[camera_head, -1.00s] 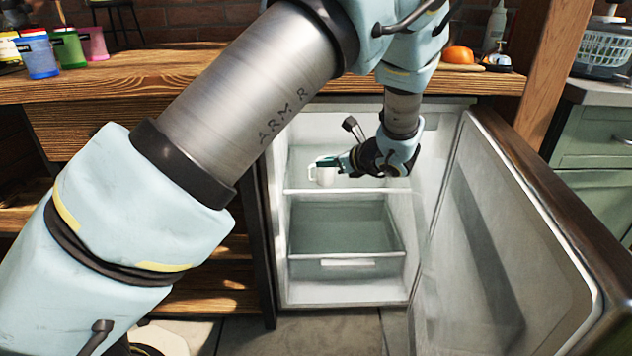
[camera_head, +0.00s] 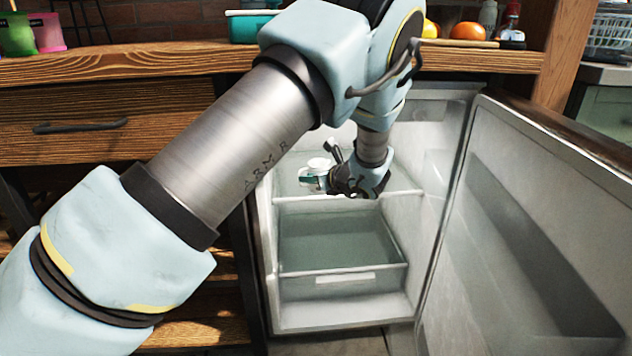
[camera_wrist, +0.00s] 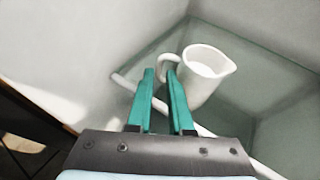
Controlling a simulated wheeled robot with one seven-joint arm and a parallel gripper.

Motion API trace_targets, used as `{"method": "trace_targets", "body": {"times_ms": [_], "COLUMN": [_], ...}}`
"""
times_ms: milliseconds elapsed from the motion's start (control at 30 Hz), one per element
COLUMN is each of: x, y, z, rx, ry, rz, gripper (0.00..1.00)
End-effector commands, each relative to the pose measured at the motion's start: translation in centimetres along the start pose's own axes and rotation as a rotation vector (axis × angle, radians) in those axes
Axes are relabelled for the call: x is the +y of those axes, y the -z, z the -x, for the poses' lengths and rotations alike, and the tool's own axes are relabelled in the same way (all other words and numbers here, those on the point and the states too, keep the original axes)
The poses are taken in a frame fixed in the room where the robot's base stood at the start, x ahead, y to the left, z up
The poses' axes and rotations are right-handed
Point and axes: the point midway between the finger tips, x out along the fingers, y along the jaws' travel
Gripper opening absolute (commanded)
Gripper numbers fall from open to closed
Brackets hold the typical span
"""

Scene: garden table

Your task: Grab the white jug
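The white jug (camera_head: 318,164) is on the upper glass shelf inside the open fridge. In the wrist view the jug (camera_wrist: 208,72) is upright, its spout to the right and its handle (camera_wrist: 161,67) to the left. My gripper (camera_wrist: 161,73) has two green fingers with a gap between them. The outer part of the handle appears between the fingertips, the right finger overlapping the handle loop and the left finger outside it. I cannot tell whether either finger touches it. In the head view my gripper (camera_head: 315,181) is at the jug, partly hiding its lower part.
The white shelf edge (camera_head: 400,192) runs in front of the jug. A clear drawer (camera_head: 340,245) sits below. The fridge door (camera_head: 510,230) stands open to the right. A wooden counter (camera_head: 130,72) with several items is above and left.

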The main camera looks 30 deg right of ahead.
Motion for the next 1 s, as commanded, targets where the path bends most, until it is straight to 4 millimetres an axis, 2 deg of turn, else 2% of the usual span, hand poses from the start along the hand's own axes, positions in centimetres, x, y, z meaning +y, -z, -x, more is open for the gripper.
{"method": "trace_targets", "body": {"times_ms": [400,633,800,1000], "x": [0.1,0.0,0.0,0.0], "y": [0.1,0.0,0.0,0.0], "z": [-5.1,-5.2,-5.2,-5.2], "rx": [0.001,0.001,0.001,0.001], "ry": [-0.001,0.0,0.0,0.0], "rz": [0.001,0.0,0.0,0.0], "gripper": [0.19,0.18,0.0,0.0]}}
